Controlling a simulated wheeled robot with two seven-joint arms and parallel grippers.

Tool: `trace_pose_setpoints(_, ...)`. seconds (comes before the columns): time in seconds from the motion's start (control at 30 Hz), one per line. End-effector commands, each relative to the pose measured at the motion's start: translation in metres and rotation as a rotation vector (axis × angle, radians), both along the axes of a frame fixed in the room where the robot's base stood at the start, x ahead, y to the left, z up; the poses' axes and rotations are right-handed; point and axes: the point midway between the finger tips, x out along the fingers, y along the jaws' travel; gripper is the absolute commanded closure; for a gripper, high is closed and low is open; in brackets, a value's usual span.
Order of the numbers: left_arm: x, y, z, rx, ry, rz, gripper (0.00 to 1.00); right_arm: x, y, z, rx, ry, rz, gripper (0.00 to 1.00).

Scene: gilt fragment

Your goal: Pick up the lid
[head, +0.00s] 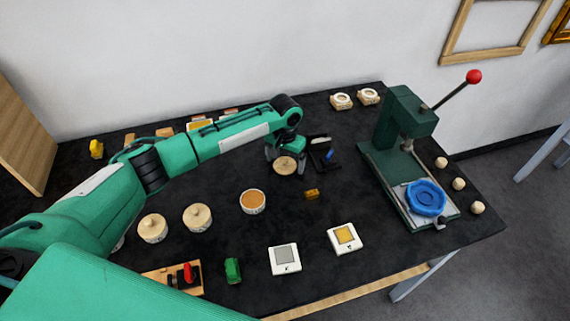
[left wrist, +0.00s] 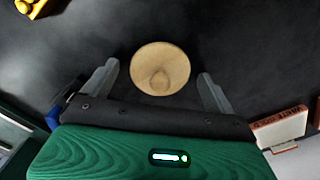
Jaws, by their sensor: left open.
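The lid (head: 284,166) is a round, light wooden disc with a knob. It lies on the black table below my left gripper (head: 284,158). In the left wrist view the lid (left wrist: 160,69) sits between and just beyond the fingertips of my left gripper (left wrist: 157,72). The fingers are open, one on each side, and no contact shows. An open round pot (head: 252,202) with orange-brown contents and no lid stands to the left and nearer. My right gripper is not in view.
Two lidded pots (head: 198,217) (head: 152,228) stand at the left front. A green press (head: 400,130) with a blue ring (head: 426,198) stands at the right. A small brass block (head: 312,194) and a black stand (head: 322,153) are near the gripper. White square plates (head: 284,259) (head: 345,238) lie in front.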

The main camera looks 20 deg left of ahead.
Motion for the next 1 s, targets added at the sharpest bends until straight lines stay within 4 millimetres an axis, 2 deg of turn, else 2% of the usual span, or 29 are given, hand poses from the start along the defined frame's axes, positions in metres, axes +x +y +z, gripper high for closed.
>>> trace_pose_setpoints(0.07,0.0,0.0,0.0,0.0,0.0,0.0,0.1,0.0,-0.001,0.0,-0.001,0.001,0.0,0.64)
trace_pose_setpoints(0.3,0.0,0.0,0.0,0.0,0.0,0.0,0.55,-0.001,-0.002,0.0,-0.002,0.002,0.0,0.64)
trace_pose_setpoints(0.33,0.0,0.0,0.0,0.0,0.0,0.0,0.58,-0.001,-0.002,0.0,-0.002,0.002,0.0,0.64)
trace_pose_setpoints(0.6,0.0,0.0,0.001,0.0,-0.001,0.0,0.58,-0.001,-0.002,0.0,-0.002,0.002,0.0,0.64)
trace_pose_setpoints(0.77,0.001,0.0,0.01,0.0,-0.002,0.001,0.58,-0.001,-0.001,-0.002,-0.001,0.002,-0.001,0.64)
trace_pose_setpoints(0.87,0.001,0.0,0.023,-0.001,-0.004,0.001,0.58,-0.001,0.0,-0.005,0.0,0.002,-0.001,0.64)
trace_pose_setpoints(1.0,0.002,0.0,0.051,-0.002,-0.006,0.0,0.58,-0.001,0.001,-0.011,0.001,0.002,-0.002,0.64)
